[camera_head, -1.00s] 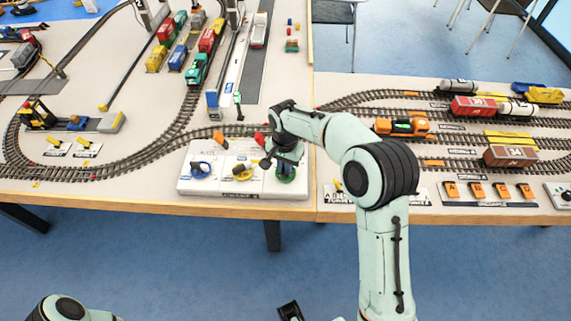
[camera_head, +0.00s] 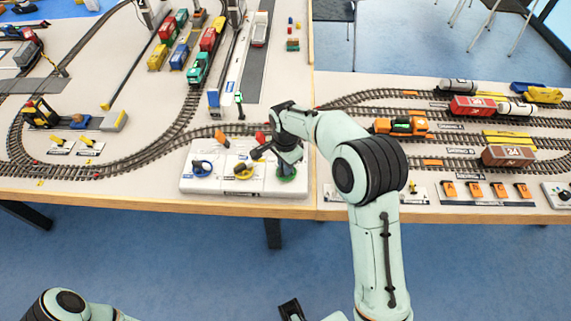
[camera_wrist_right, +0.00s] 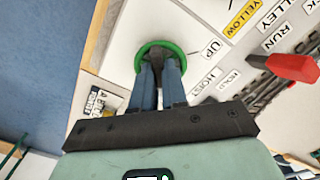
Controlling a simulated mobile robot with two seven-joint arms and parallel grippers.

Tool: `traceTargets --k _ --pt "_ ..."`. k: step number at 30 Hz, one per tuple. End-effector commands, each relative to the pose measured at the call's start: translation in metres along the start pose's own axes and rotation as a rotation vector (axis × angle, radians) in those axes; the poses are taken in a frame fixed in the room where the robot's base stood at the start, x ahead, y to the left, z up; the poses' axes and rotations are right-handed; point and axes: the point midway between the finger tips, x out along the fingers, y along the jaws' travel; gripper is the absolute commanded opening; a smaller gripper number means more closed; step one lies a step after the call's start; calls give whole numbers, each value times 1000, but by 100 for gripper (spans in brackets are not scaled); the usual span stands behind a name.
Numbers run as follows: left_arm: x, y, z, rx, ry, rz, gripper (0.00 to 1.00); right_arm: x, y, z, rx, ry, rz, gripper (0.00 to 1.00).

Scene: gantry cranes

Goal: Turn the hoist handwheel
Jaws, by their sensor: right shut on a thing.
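The green hoist handwheel (camera_head: 287,179) is at the right end of the white control panel (camera_head: 216,188), partly hidden under my right wrist. In the right wrist view its green rim (camera_wrist_right: 153,44) shows near "UP" and "HOIST" labels. My right gripper (camera_head: 286,166) is over the wheel from above. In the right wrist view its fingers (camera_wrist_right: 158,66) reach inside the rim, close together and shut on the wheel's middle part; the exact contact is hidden.
A blue wheel (camera_head: 202,169) and a yellow wheel (camera_head: 244,171) stand left on the same panel. A red lever handle (camera_wrist_right: 292,67) is close to the right of the gripper. Tracks with train cars lie behind and to the right. The table's front edge is near.

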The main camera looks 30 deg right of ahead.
Motion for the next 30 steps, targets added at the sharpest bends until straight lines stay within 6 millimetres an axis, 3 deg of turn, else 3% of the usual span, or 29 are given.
traceTargets --k 7,9,10,22,26,30 --pt "0 0 0 0 0 0 43 -1 -1 0 0 1 -3 0" --pt "0 0 0 0 0 0 43 -1 -1 0 -1 1 -3 29" --pt "0 0 0 0 0 0 43 -1 -1 0 -1 1 -3 38" --pt "-1 0 0 0 0 0 43 -8 -1 0 -1 1 -4 38" --pt "-3 1 0 0 1 0 43 -28 -2 0 -2 1 -7 38" --pt "-7 3 -1 1 3 1 43 -61 -2 0 -1 1 -8 38"
